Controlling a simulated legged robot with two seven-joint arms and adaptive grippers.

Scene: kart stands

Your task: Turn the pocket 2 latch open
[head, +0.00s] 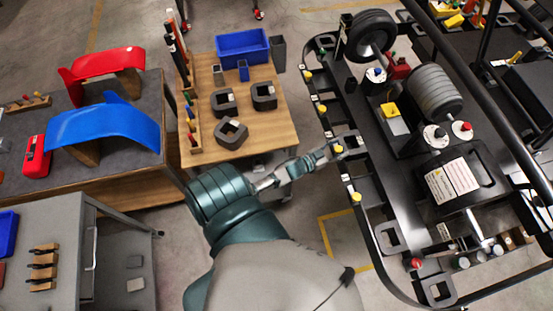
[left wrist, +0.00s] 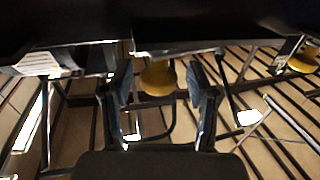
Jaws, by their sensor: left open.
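A yellow latch knob (head: 338,149) on the kart stand's left edge is at the tip of my left gripper (head: 328,155). In the left wrist view a yellow knob (left wrist: 157,77) sits between the two fingers of my left gripper (left wrist: 158,86). The gripper is open, with a gap on each side of the knob. Other yellow latches (head: 322,108) and (head: 355,197) line the same edge. The pocket numbers are too small to read, so I cannot confirm which is pocket 2. My right gripper is not in view.
The black kart stand (head: 385,205) carries a tire (head: 370,35) and other parts. A wooden table (head: 265,125) with several dark blocks stands to the left, with floor between. In the left wrist view another yellow knob (left wrist: 303,62) is at the right.

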